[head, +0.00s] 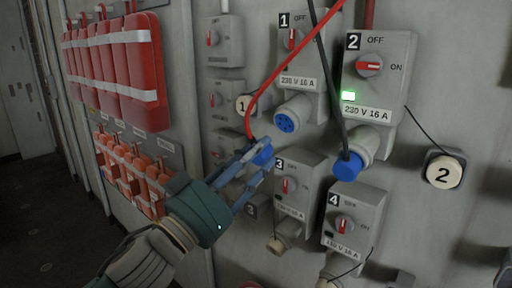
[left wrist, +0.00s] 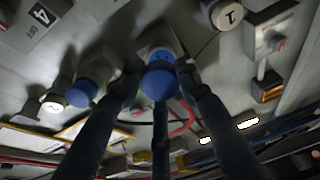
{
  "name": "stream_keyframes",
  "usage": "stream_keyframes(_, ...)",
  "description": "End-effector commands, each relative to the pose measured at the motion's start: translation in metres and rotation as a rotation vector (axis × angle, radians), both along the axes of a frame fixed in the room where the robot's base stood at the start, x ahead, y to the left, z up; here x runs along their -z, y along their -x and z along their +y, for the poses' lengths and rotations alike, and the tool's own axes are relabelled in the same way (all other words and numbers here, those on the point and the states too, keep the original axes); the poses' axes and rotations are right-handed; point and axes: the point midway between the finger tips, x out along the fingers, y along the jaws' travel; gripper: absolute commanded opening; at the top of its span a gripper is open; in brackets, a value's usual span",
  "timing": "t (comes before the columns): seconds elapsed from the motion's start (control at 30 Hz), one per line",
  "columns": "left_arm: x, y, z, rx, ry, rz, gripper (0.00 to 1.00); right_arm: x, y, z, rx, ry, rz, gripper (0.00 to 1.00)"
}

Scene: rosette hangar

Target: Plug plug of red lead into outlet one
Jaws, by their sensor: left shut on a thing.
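My left gripper (head: 258,163) is shut on the blue plug (head: 262,154) of the red lead (head: 250,118). Outlet one (head: 294,112), labelled 1, has an open blue socket face pointing down. In the head view the plug is below and left of this face, with a small gap between them. In the left wrist view the plug (left wrist: 160,83) sits between the fingers, in front of a socket; the contact there is hidden. The red lead also shows behind the fingers (left wrist: 187,122). My right gripper is not in view.
Outlet two (head: 372,112) has a blue plug (head: 347,166) with a black lead and a lit green lamp. Outlets 3 (head: 298,190) and 4 (head: 354,218) are below. Round cap 1 (head: 243,104) and cap 2 (head: 443,171) hang at the sides. Red packs (head: 115,70) line the left wall.

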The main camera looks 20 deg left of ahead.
Motion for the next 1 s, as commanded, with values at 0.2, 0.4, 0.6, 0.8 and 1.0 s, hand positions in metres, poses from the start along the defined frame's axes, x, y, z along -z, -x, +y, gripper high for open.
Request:
stream_keyframes(0.2, -0.012, -0.006, -0.003, 0.01, 0.004, -0.004, 0.0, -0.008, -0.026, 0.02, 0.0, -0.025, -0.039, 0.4)
stream_keyframes(0.4, -0.019, -0.022, -0.009, 0.009, 0.005, -0.004, 0.0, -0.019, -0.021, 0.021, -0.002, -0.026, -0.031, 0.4)
stream_keyframes(0.6, -0.024, -0.038, -0.015, 0.009, 0.005, -0.002, 0.0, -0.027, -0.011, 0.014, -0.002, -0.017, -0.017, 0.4)
stream_keyframes(0.8, -0.026, -0.047, -0.019, 0.01, 0.005, -0.003, 0.0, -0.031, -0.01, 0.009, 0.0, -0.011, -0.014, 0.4)
stream_keyframes(1.0, -0.026, -0.05, -0.02, 0.01, 0.004, -0.002, 0.0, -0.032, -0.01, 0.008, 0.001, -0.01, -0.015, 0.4)
